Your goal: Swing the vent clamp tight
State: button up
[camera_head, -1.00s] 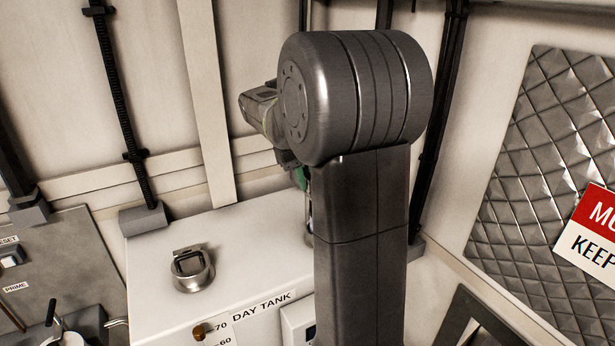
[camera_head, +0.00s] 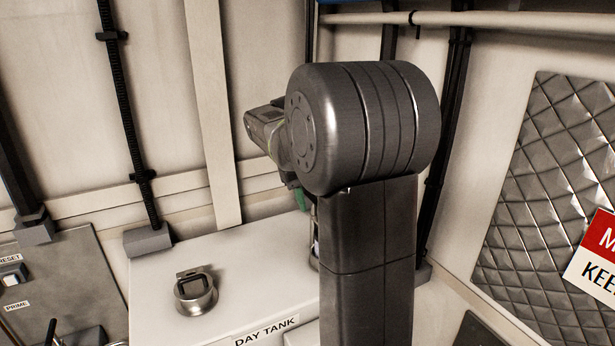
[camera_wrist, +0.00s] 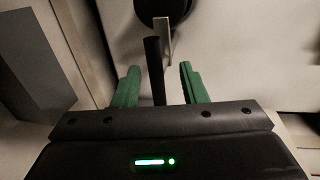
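In the wrist view, a black handle (camera_wrist: 155,72) stands between the two green fingers of my gripper (camera_wrist: 160,84). A flat metal lever (camera_wrist: 163,42) and a dark round part (camera_wrist: 165,8) show beyond it; these look like the vent clamp. The fingers are apart, with a visible gap on each side of the handle. Whether the handle lies at finger depth is hard to tell. In the head view my arm hides the clamp and most of my gripper; only a bit of green (camera_head: 301,198) shows.
The white day tank (camera_head: 250,265) carries an open-looking metal filler neck (camera_head: 196,296) left of my arm. A grey control panel (camera_head: 75,275) stands at the left. A quilted metal panel (camera_head: 540,190) with a red and white sign (camera_head: 598,255) is at the right.

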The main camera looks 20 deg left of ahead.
notch_tip(320, 180, up, 12)
jog(key=s+a, duration=0.1)
jog(key=s, duration=0.1)
jog(key=shift+a+r+b, duration=0.2)
jog(key=shift+a+b, duration=0.1)
jog(key=shift+b, duration=0.15)
jog(key=f, duration=0.4)
jog(key=w+d+f, duration=0.1)
jog(key=f, duration=0.4)
jog(key=w+f+p, duration=0.1)
jog(key=f, duration=0.3)
jog(key=shift+d+f, duration=0.3)
jog(key=shift+d, duration=0.1)
jog(key=shift+r, duration=0.1)
